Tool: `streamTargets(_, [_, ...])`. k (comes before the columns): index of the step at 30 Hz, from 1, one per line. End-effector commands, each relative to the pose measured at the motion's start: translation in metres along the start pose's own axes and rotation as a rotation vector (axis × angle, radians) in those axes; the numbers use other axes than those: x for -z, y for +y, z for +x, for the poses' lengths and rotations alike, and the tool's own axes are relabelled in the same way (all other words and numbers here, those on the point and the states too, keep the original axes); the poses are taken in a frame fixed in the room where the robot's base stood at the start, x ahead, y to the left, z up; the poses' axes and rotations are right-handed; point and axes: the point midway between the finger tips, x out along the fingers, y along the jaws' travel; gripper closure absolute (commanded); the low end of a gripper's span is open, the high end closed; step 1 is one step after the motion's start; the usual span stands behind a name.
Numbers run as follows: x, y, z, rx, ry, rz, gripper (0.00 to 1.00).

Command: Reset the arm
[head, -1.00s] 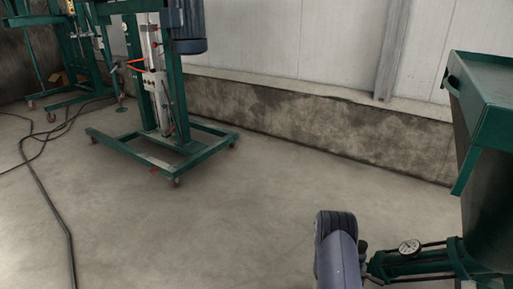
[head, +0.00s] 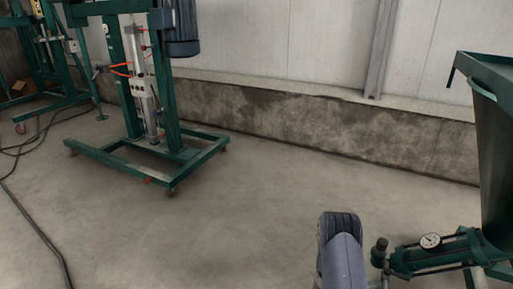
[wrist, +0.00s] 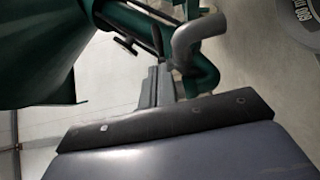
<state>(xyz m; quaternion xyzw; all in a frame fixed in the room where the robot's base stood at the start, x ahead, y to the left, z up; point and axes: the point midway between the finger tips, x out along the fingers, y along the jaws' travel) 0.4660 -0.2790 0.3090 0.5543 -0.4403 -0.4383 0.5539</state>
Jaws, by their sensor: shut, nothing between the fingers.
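In the wrist view, the dark bolted edge and grey-blue body of my arm's end fill the bottom. My gripper (wrist: 157,82) shows beyond that edge as a narrow grey shape, shut with nothing held. A curved grey pipe and green machine parts lie just past it; I cannot tell whether they touch. In the head view, a grey-blue link of my arm (head: 342,252) with a dark ribbed end rises at the bottom, right of centre. My gripper is hidden there.
A green machine with a dial gauge (head: 430,241) and a hopper (head: 497,150) stands close on the right. A green wheeled stand (head: 180,158) is at the left, with a black hose (head: 38,232) on the floor. The middle floor (head: 240,220) is clear.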

Motion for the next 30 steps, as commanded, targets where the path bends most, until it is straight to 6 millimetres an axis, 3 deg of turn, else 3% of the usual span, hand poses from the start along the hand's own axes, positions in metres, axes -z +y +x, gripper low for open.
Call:
streamTargets(9, [0.021,0.001,-0.022,0.0,0.007,-0.002,1.0])
streamTargets(30, [0.03,0.002,-0.027,0.033,0.046,0.031,1.0])
